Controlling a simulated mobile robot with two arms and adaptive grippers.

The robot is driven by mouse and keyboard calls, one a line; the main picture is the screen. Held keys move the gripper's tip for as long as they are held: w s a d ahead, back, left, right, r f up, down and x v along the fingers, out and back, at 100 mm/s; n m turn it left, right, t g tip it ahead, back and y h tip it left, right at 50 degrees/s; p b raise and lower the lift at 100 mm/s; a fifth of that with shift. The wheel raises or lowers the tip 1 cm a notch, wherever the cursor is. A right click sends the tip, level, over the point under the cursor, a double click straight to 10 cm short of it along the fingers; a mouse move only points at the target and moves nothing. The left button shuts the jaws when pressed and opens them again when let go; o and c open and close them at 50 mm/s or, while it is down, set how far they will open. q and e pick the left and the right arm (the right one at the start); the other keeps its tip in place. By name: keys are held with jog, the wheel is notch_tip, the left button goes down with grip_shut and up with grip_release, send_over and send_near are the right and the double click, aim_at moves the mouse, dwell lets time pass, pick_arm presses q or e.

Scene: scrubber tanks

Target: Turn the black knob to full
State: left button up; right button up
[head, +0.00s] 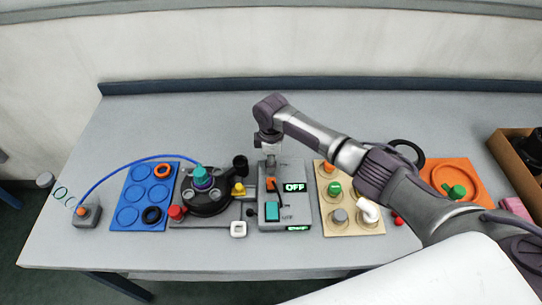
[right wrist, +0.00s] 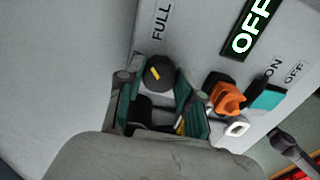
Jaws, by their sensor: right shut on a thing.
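The black knob (right wrist: 159,73) with a yellow mark sits on the grey control box (head: 305,215), below the FULL label (right wrist: 161,22) in the right wrist view. The yellow mark points slantwise, not straight at that label. My right gripper (right wrist: 160,88) has its teal-padded fingers on both sides of the knob and is shut on it. In the head view my right gripper (head: 268,147) is over the back left of the box and hides the knob. The box's display (head: 294,187) reads OFF. My left gripper is not in view.
An orange switch (right wrist: 226,98) and a teal rocker switch (head: 272,211) are close by on the box. A black round fixture (head: 207,205) with a blue hose stands left. A beige board (head: 345,222) with knobs is right. The table behind is clear.

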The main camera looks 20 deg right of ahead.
jog(key=shift+r+m+p, duration=0.1)
jog(key=shift+m+p, duration=0.6)
jog(key=shift+m, duration=0.6)
jog(key=o, duration=1.2)
jog(key=shift+c, duration=0.2)
notch_tip(320, 180, up, 12)
jog(key=shift+s, duration=0.1)
